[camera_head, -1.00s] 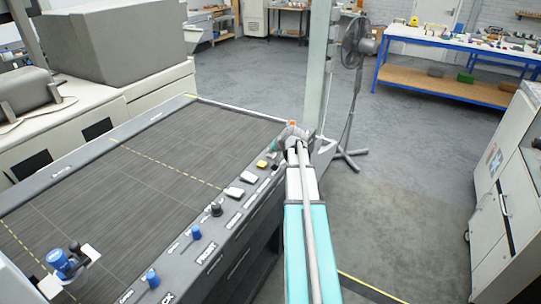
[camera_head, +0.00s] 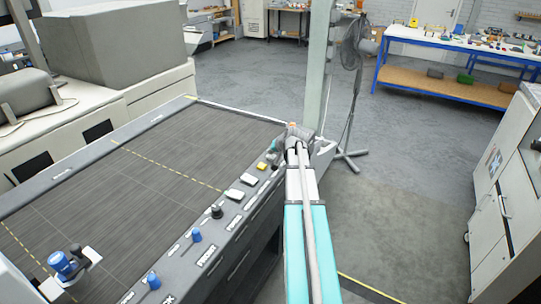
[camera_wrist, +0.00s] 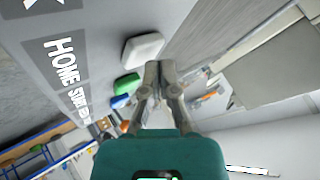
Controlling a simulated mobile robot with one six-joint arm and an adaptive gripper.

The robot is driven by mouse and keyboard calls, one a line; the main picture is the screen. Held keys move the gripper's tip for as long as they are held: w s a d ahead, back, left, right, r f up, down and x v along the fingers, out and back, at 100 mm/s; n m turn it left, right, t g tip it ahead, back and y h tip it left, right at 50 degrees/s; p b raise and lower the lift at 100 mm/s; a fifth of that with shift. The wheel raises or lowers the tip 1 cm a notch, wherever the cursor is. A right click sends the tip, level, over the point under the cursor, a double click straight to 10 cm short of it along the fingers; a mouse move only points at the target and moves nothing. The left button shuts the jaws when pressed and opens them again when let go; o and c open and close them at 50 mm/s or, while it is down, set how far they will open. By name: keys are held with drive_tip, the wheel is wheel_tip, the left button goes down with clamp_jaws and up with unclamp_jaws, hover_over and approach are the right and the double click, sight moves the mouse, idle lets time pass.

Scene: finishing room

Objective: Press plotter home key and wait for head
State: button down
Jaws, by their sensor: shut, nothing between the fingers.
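The plotter's flat dark bed (camera_head: 130,170) fills the left of the head view, with a control strip along its right edge. In the wrist view a white key (camera_wrist: 142,48) lies beside the printed word HOME (camera_wrist: 60,60). A green key (camera_wrist: 128,84) and a blue key (camera_wrist: 121,101) follow in the same row. My gripper (camera_wrist: 160,68) is shut and empty, its fingertips close to the white key; I cannot tell whether they touch. In the head view my arm hides most of the gripper. The blue-and-white plotter head (camera_head: 70,264) is at the bed's near left.
Pale keys, a yellow key (camera_head: 262,166), a black knob (camera_head: 216,212) and blue knobs (camera_head: 196,236) line the strip. A pedestal fan (camera_head: 352,60) and a pale upright post stand beyond. A blue-framed workbench (camera_head: 450,65) and white cabinets (camera_head: 505,200) are right; open floor lies between.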

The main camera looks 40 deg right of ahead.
drive_tip(key=shift+r+p, duration=0.3)
drive_tip(key=shift+r, duration=0.15)
